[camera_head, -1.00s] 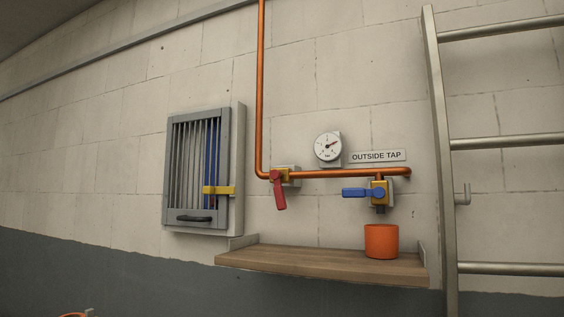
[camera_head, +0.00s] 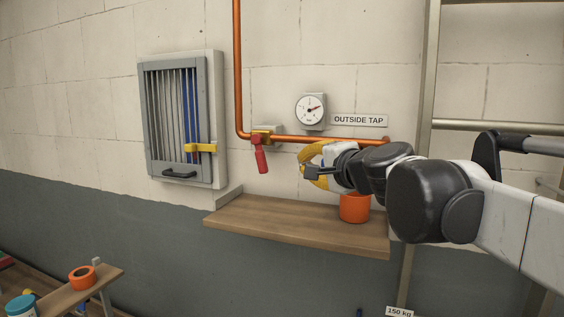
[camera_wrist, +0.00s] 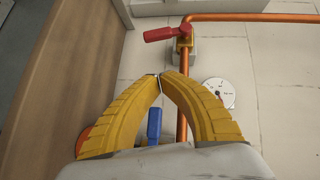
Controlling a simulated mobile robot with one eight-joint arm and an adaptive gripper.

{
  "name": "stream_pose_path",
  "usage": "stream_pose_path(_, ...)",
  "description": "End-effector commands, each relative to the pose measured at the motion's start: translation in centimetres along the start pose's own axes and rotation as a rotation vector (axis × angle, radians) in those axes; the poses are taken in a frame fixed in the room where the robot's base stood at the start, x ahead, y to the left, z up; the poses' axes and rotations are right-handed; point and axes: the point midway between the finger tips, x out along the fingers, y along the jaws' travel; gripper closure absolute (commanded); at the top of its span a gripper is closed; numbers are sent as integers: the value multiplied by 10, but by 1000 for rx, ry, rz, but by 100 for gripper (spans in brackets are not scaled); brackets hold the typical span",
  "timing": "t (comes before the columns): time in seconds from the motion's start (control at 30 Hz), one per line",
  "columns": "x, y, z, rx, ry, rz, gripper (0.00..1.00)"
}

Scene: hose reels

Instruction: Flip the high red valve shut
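The red valve handle (camera_head: 261,160) hangs down from its yellow valve body (camera_head: 263,135), near the bend of the copper pipe (camera_head: 238,70). In the wrist view the red handle (camera_wrist: 165,34) lies ahead of the fingertips, pointing left from its yellow body (camera_wrist: 185,46). My gripper (camera_head: 304,168) is to the right of the red handle, apart from it, in front of the pipe. In the wrist view my gripper's (camera_wrist: 160,76) yellow fingertips meet with nothing held between them. A blue handle (camera_wrist: 154,124) shows behind the fingers; my arm hides it in the head view.
A wooden shelf (camera_head: 260,220) juts out below, with an orange cup (camera_head: 355,209) on it. A gauge (camera_head: 311,110) sits above the pipe. A barred cabinet (camera_head: 180,120) is at left and a ladder (camera_head: 425,90) at right.

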Motion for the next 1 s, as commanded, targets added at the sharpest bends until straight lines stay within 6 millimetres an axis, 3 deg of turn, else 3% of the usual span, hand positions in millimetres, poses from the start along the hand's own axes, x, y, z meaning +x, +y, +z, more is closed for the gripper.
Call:
stream_pose_path(0.17, 24, -2, 1, -1, -3, 0, 100)
stream_pose_path(0.53, 100, -2, 3, -3, -3, 1, 100)
stream_pose_path(0.7, 116, -2, 22, -4, -4, 1, 100)
stream_pose_path(1.0, 124, 1, 30, -4, -2, 1, 100)
